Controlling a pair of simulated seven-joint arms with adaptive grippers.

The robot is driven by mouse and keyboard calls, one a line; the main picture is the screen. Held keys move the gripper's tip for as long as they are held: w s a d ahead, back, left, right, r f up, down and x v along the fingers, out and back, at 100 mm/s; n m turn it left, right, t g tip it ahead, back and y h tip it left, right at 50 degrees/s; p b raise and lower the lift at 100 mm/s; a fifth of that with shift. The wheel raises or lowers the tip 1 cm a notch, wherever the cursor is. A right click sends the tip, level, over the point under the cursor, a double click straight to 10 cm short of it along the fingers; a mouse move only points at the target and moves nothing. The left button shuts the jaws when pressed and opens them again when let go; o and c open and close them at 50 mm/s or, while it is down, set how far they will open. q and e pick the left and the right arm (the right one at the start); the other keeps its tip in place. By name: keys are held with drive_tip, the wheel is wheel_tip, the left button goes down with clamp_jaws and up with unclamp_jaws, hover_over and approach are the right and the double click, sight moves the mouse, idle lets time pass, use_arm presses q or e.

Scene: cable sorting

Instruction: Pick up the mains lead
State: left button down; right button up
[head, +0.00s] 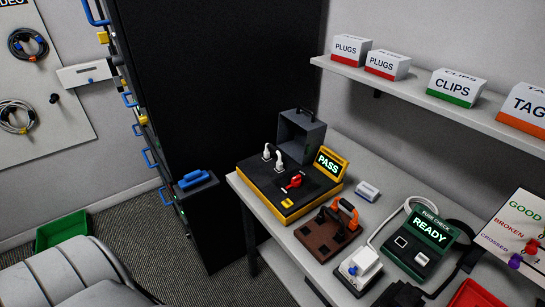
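I cannot tell for certain which thing is the mains lead. On the wall board at the left hang a dark coiled cable (27,44) with coloured parts and a pale coiled cable (14,117). On the bench, a white cable (383,229) curves around the green fuse checker (425,243), which reads READY. Two white plugs (279,160) stand on the black and yellow tester (289,190), whose display reads PASS. I see neither gripper clearly in the head view.
A tall black cabinet (210,95) stands left of the bench. A brown block with orange-handled tool (325,238) and a white block (359,268) crowd the bench. Labelled boxes (457,88) line the shelf. A green bin (62,232) is on the floor. Dark shapes at the bottom edge are unclear.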

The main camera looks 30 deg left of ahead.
use_arm(q)
drive_tip(key=c, duration=1.6)
unclamp_jaws()
drive_tip(key=shift+s, duration=0.1)
drive_tip(key=shift+c, duration=0.2)
drive_tip(key=o, duration=1.1)
drive_tip(key=shift+w, duration=0.4)
drive_tip(key=shift+c, duration=0.2)
drive_tip(key=o, duration=0.6)
drive_tip(key=shift+a, duration=0.1)
